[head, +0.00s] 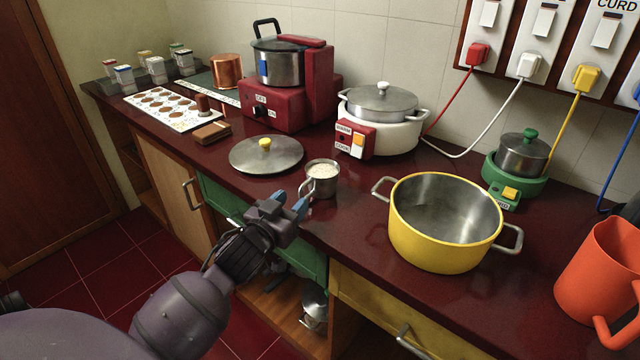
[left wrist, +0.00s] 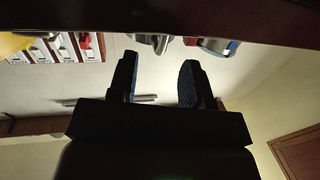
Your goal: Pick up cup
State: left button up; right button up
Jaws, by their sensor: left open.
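A small metal cup (head: 322,180) filled with something white and grainy stands upright near the front edge of the dark red counter (head: 345,225). Its handle points toward my left gripper (head: 290,203). That gripper is open at the counter's front edge, with its blue fingertips just left of and in front of the cup. I cannot tell whether they touch the handle. In the left wrist view the two fingers (left wrist: 159,80) are apart with nothing visible between their tips. A metal object shows beyond them, but I cannot tell whether it is the cup. My right gripper is not in view.
A yellow pot (head: 445,225) stands right of the cup. A metal lid (head: 266,154) lies to its left. A white cooker (head: 385,130) and red appliance (head: 280,100) stand behind. An orange jug (head: 597,275) is at far right. Drawers and an open shelf lie below the edge.

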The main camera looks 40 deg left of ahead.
aim_at(301, 194)
pick_arm(q)
jog(key=w, duration=0.2)
jog(key=w+b, duration=0.1)
jog(key=w, duration=0.1)
jog(key=shift+w+a+f, duration=0.1)
jog(key=shift+a+f, duration=0.1)
jog(key=shift+f, duration=0.15)
jog(key=shift+w+r, duration=0.15)
jog(key=shift+w, duration=0.25)
jog(key=shift+c, duration=0.3)
grip_shut()
